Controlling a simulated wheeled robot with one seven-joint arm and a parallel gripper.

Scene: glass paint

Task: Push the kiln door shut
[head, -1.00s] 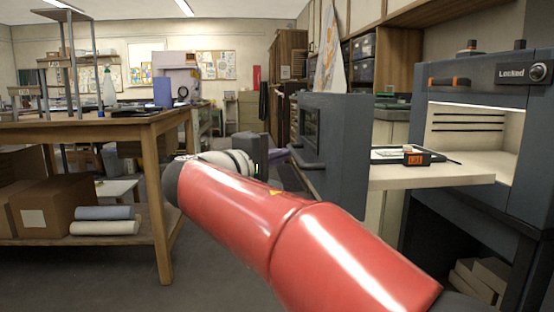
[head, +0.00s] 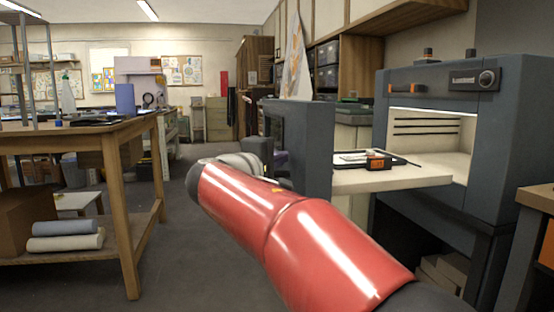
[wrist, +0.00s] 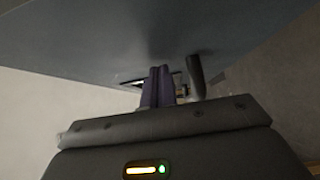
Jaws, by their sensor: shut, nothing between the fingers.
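The kiln (head: 430,118) is a dark grey box at the right of the head view, with its lit chamber exposed. Its grey door (head: 308,150) stands wide open, left of the chamber. My red arm reaches toward the door's left side, and my gripper is mostly hidden behind the arm there. In the wrist view my gripper (wrist: 158,72) is shut and empty, its two dark fingers together. The door's grey face (wrist: 110,40) fills the top of that view, close ahead of the fingers. A dark handle (wrist: 196,78) is just right of the fingertips. Contact cannot be told.
A pale shelf (head: 405,180) juts out before the chamber, with a dark tray (head: 352,158) and an orange-marked device (head: 378,163) on it. A wooden table (head: 118,132) is at left. Another wooden unit (head: 537,198) is at the right edge. Floor between is clear.

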